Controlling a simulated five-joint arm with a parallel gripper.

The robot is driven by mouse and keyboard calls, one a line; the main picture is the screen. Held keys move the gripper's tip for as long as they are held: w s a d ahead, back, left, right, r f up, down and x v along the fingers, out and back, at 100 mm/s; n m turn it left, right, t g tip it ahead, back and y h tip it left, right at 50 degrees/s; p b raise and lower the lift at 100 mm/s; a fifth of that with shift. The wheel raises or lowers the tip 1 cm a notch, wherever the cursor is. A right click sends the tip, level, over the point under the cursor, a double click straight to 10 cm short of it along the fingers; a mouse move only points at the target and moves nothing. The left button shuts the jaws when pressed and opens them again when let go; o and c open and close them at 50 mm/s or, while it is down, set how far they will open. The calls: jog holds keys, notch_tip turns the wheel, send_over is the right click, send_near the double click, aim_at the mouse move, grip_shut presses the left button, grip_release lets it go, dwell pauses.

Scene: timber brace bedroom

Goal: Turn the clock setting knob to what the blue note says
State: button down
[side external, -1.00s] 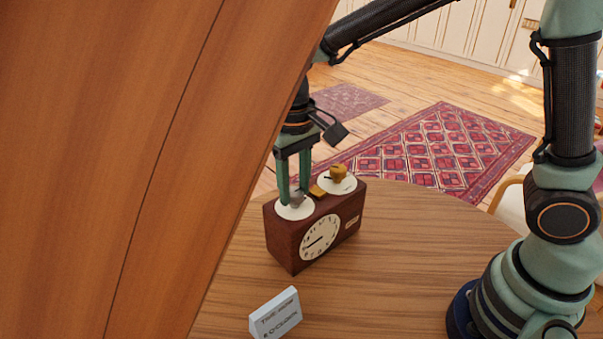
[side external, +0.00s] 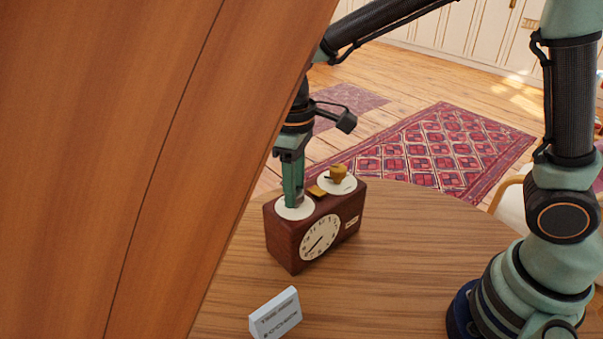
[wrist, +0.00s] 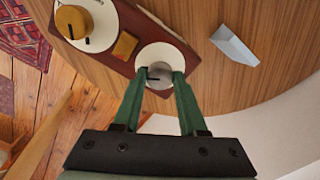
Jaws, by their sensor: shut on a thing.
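A dark red-brown clock (side external: 285,248) stands on the round wooden table, its cream face (side external: 320,238) toward the camera. On its top, a small grey knob (wrist: 158,73) sits on a white disc (wrist: 151,54). My gripper (wrist: 158,77) points down over this disc, its green fingers shut on the grey knob's sides. In the side view my gripper (side external: 294,200) hides the knob. A pale blue-grey note (side external: 275,313) stands in front of the clock; its print is too small to read surely. It also shows in the wrist view (wrist: 234,47).
A gold knob (side external: 338,172) on a second white disc and a small gold block (side external: 317,191) are also on the clock's top. A large wooden panel (side external: 130,150) blocks the left of the side view. The table (side external: 420,235) is clear right of the clock.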

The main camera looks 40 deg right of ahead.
jog(key=shift+r, duration=0.1)
jog(key=shift+c, duration=2.2)
grip_release()
notch_tip(320, 180, up, 12)
jog(key=s+d+f+m+t, duration=0.1)
jog(key=s+d+m+t, duration=0.1)
jog(key=d, duration=0.5)
jog(key=s+d+f+m+t, duration=0.1)
jog(key=s+d+m+t, duration=0.2)
jog(key=s+d, duration=0.3)
jog(key=shift+s+d+f+m+t, duration=0.3)
jog(key=shift+d+m, duration=0.2)
jog(key=shift+d, duration=0.25)
